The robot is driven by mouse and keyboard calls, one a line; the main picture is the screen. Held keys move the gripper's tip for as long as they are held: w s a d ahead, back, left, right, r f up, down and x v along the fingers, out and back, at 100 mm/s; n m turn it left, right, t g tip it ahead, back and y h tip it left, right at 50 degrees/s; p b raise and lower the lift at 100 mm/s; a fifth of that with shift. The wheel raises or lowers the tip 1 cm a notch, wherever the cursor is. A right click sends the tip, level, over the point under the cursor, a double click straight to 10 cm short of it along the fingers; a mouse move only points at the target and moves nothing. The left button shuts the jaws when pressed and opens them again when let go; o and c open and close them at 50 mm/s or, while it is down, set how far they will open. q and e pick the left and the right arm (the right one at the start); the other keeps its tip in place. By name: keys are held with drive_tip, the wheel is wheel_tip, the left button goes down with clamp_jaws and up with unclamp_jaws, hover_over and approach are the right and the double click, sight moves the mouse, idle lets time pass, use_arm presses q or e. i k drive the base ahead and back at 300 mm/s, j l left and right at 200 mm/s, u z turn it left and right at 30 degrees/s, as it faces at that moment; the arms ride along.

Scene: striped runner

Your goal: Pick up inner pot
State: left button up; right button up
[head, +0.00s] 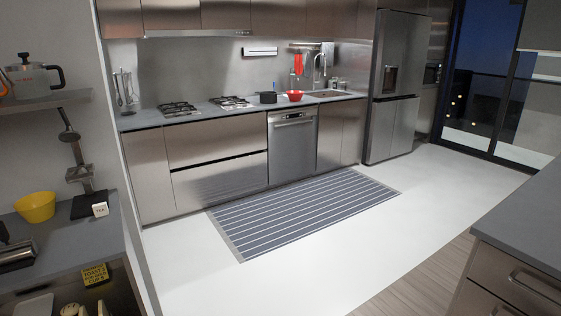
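A small dark pot (268,97) stands on the far counter, to the right of the stove burners and beside a red bowl (294,95). It is far across the room and small in view. I cannot tell whether it is the inner pot. Neither of my grippers shows in the head view.
A striped runner (300,212) lies on the white floor before the far cabinets, with open floor around it. A near left counter holds a yellow bowl (35,207); a shelf above holds a glass jug (28,74). A grey counter (530,215) stands at right. A fridge (397,85) stands behind.

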sight(265, 97)
drive_tip(key=i+u, duration=0.2)
drive_tip(key=i, duration=4.7)
drive_tip(key=i+z, duration=0.2)
drive_tip(key=i, duration=0.35)
drive_tip(key=i+j+z, duration=0.2)
drive_tip(key=i, duration=0.3)
drive_tip(key=i+j+z, duration=0.15)
drive_tip(key=i, duration=0.4)
